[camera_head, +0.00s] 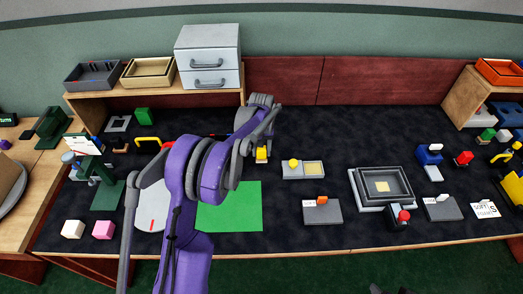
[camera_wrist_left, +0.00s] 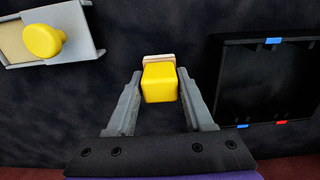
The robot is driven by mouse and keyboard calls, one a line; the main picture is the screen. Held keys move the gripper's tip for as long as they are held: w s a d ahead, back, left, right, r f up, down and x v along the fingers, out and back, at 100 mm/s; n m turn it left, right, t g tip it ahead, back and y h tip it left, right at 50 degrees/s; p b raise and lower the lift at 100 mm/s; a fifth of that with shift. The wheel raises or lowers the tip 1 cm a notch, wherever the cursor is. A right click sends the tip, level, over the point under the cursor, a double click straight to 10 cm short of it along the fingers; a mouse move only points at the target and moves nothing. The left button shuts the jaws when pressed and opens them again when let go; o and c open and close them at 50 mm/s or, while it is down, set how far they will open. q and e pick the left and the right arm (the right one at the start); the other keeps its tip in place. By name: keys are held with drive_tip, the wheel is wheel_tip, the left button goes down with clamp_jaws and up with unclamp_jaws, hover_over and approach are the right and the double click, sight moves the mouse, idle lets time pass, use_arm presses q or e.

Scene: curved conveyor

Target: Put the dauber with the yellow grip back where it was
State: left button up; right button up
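The dauber with the yellow grip (camera_wrist_left: 160,84) shows in the left wrist view as a yellow block with a pale tan layer at its far end. It also shows in the head view (camera_head: 261,155) over the dark mat. My left gripper (camera_wrist_left: 160,76) has one finger on each side of the yellow grip, with no clear gap at the tips, so it looks shut on it. In the head view my left gripper (camera_head: 260,143) is partly hidden by its own arm. I cannot tell whether the dauber touches the mat.
A grey tray (camera_wrist_left: 80,52) with a round yellow knob (camera_wrist_left: 43,40) and a tan pad is beside the dauber. A black frame (camera_wrist_left: 268,123) with blue and red marks lies on its other side. A green sheet (camera_head: 240,210) lies nearer; bare mat separates these.

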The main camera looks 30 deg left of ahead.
use_arm(q)
drive_tip(key=o, duration=0.3)
drive_tip(key=shift+r, duration=0.1)
wheel_tip(320, 180, up, 12)
drive_tip(key=s+d+r+m+t, duration=0.1)
drive_tip(key=s+d+r+m, duration=0.1)
drive_tip(key=s+d+r, duration=0.35)
drive_tip(key=s+d+f+m+t, duration=0.1)
drive_tip(key=s+d+f, duration=0.1)
drive_tip(key=s, duration=0.6)
drive_tip(key=s+d+f+m+t, duration=0.1)
drive_tip(key=s+d, duration=0.3)
drive_tip(key=s, duration=0.4)
drive_tip(key=s+d+f+m+t, duration=0.2)
drive_tip(key=s+d+f, duration=0.1)
drive_tip(key=s, duration=0.5)
drive_tip(key=shift+d+f+p, duration=0.3)
drive_tip(key=shift+f+p, duration=0.1)
drive_tip(key=shift+f, duration=0.1)
